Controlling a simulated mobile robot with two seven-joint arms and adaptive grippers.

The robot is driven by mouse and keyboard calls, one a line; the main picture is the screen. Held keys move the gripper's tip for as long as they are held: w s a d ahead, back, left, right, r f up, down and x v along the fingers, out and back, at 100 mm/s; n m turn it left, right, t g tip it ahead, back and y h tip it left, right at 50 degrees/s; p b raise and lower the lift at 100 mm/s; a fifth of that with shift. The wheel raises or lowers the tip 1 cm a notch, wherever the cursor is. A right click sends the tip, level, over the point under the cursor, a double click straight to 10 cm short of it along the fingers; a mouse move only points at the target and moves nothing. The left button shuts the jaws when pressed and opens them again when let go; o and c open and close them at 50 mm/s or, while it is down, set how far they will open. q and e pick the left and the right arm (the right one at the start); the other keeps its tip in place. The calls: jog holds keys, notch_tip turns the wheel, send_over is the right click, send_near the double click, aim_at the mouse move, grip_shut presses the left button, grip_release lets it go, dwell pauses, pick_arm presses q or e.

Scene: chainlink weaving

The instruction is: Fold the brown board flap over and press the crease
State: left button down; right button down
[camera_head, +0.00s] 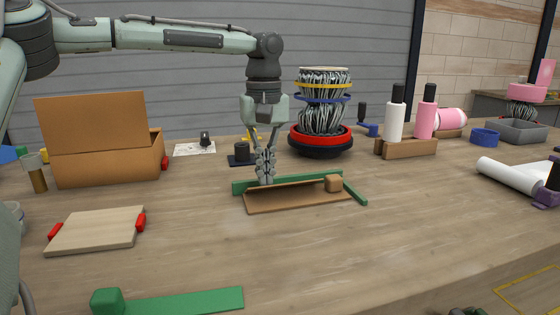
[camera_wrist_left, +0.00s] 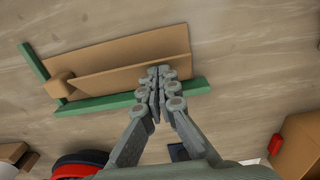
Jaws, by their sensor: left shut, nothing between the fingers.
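The brown board (camera_head: 290,203) lies on the table, with a green bar (camera_head: 240,187) along its far edge and another green bar (camera_head: 355,193) at its right end. In the left wrist view the board (camera_wrist_left: 125,45) shows a long crease line, with the brown flap (camera_wrist_left: 115,77) on the side toward the bar. I cannot tell how far the flap is folded. A small brown block (camera_head: 333,183) sits at the board's right end. My left gripper (camera_head: 265,178) is shut and empty, pointing down at the board's far edge by the bar; contact is unclear.
An open cardboard box (camera_head: 108,160) and a pale board with red clips (camera_head: 95,230) stand left. A green strip (camera_head: 190,302) lies in front. A cable-wrapped spool stand (camera_head: 320,140) and bottles in a wooden holder (camera_head: 408,148) stand behind.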

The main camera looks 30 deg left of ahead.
aim_at(266, 187)
pick_arm(q)
jog(key=shift+s+d+f, duration=0.1)
jog(key=shift+f, duration=0.1)
jog(key=shift+s+d+f, duration=0.15)
jog(key=shift+d+f, duration=0.05)
jog(key=shift+f, duration=0.85)
jog(key=shift+s+d+f, duration=0.1)
jog(key=shift+f, duration=0.25)
dwell(0.7)
jog(key=shift+r, duration=0.1)
